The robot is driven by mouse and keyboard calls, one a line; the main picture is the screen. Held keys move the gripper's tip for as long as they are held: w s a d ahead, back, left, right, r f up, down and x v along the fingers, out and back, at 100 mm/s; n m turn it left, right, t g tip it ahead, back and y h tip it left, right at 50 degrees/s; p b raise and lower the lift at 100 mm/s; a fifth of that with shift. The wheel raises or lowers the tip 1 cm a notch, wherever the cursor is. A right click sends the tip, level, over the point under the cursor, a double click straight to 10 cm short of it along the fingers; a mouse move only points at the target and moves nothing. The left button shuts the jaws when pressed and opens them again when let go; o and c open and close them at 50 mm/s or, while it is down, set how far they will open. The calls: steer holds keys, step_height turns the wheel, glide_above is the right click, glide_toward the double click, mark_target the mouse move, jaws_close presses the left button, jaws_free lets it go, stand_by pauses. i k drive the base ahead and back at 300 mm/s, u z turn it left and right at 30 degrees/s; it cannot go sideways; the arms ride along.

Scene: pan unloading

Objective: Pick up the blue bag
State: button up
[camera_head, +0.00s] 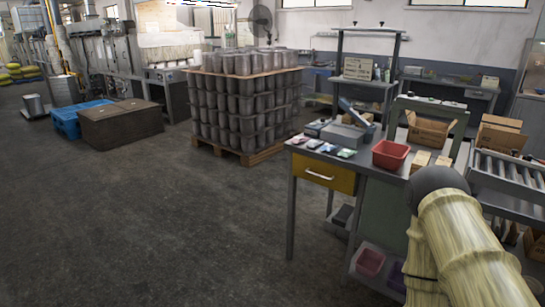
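Several small flat packets lie in a row on the near left part of the grey workbench (372,160). A packet with bluish and light tones (346,154) is at the right end of the row. Another bluish or purplish packet (314,143) is further left. They are too small for me to tell surely which one is the blue bag. My arm, in a pale yellow sleeve with a dark rounded joint, rises at the lower right, in front of the bench's right part. My gripper is not in view, and nothing shows it touching the packets.
A red bin (390,154) stands right of the packets, with a grey device (343,136) behind them. The bench has a yellow drawer (324,174). A pallet of stacked dark containers (240,110) stands behind. A roller conveyor (508,172) is right. Floor (150,220) at left is clear.

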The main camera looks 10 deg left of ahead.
mark_target(327, 148)
steer(key=u, duration=1)
steer(key=i, duration=1.75)
steer(key=z, duration=0.8)
steer(key=i, duration=0.8)
steer(key=z, duration=0.65)
